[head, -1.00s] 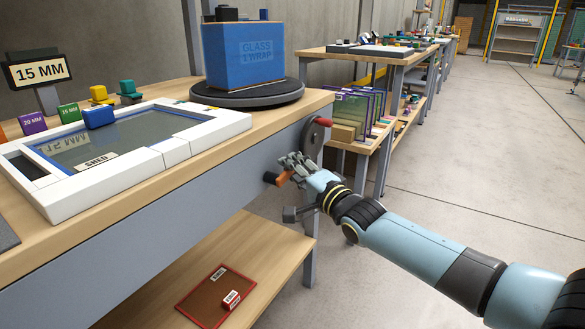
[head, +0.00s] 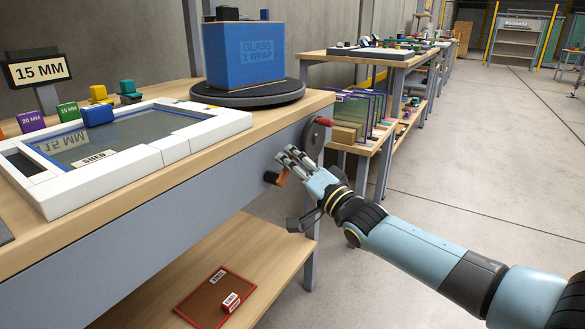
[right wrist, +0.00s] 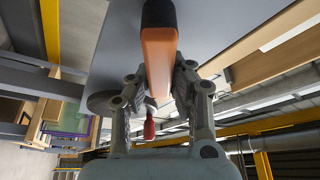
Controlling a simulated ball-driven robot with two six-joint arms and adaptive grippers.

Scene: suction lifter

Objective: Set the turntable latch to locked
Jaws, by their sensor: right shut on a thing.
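The turntable latch is an orange lever (head: 282,178) with a black end on the grey front rail of the bench, below the turntable (head: 252,99). My right gripper (head: 291,165) is at this lever. In the right wrist view the orange lever (right wrist: 159,60) stands between the two fingers (right wrist: 157,82), which are shut on its sides. The fingers partly cover the lever in the head view. A blue block marked GLASS 1 WRAP (head: 245,55) stands on the turntable. My left gripper is not in view. I see no readable lock marking.
A dark crank disc with a red knob (head: 324,122) is on the bench end, close to my right gripper. A white frame with a glass pane (head: 175,148) lies on the bench top. A red-edged tray (head: 205,285) lies on the lower shelf. The floor at right is clear.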

